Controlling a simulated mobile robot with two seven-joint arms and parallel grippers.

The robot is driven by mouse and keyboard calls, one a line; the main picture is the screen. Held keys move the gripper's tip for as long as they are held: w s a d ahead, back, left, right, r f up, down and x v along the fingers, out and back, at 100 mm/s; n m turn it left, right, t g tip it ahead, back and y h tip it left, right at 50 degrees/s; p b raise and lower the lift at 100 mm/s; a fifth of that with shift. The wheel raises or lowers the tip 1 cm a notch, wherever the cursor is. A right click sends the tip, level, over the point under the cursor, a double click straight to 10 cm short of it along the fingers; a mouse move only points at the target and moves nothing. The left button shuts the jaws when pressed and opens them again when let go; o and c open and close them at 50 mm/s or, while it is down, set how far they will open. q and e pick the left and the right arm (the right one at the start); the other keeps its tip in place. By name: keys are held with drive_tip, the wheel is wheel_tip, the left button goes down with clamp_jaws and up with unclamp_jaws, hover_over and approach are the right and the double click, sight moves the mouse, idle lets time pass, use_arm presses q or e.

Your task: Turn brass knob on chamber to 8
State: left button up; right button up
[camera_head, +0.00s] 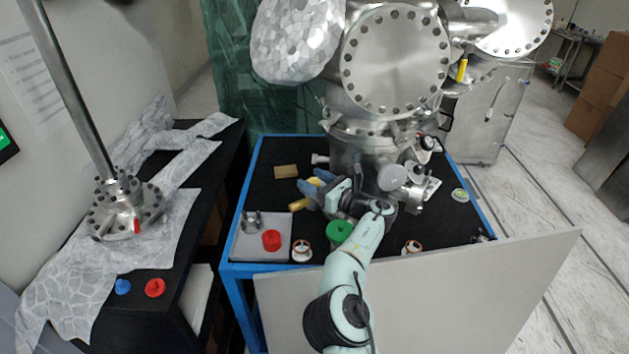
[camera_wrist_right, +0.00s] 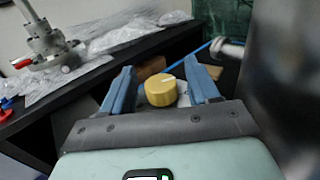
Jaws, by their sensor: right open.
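The brass-yellow knob (camera_wrist_right: 160,91) stands between the two blue fingers of my right gripper (camera_wrist_right: 158,72) in the right wrist view. A pale pointer line shows on its top. The fingers are open, with a gap on each side of the knob. In the head view my right gripper (camera_head: 312,184) is beside the steel chamber (camera_head: 358,150), and the knob (camera_head: 314,181) is partly hidden by the fingers. I cannot read any number around the knob. My left gripper is not in view.
The chamber stands on a black-topped blue cart (camera_head: 268,213). A large pale panel (camera_head: 460,290) borders the cart's front.

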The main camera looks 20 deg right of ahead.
drive_tip(key=c, duration=0.9)
drive_tip(key=shift+c, duration=0.2)
drive_tip(key=shift+h, duration=0.3)
